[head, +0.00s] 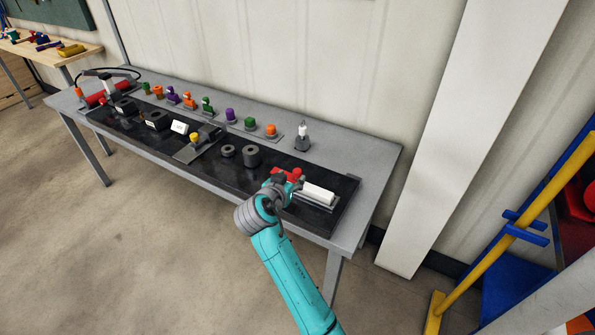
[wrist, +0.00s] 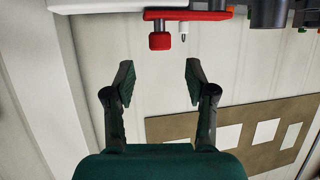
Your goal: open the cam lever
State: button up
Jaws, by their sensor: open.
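The cam lever looks to be the red part (head: 293,173) beside a white block (head: 318,193) at the near right end of the bench. In the wrist view it shows as a red bar (wrist: 190,15) with a short red knob (wrist: 160,41) along the top edge, and the white block (wrist: 110,5) is at the upper left. My gripper (wrist: 159,80) is open and empty, its two fingers pointing toward the red knob with a gap between. In the head view my gripper (head: 282,184) is close to the red part and partly hides it.
A black mat (head: 220,168) covers the front of the grey bench (head: 372,165). Dark rings (head: 251,156), a yellow-knobbed fixture (head: 194,148) and a row of coloured knobs stand left of my arm. A white wall is behind; a blue and yellow frame (head: 525,225) stands at right.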

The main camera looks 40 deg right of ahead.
aim_at(297, 171)
jog(key=x, duration=0.7)
jog(key=shift+w+d, duration=0.1)
jog(key=shift+d, duration=0.1)
grip_shut()
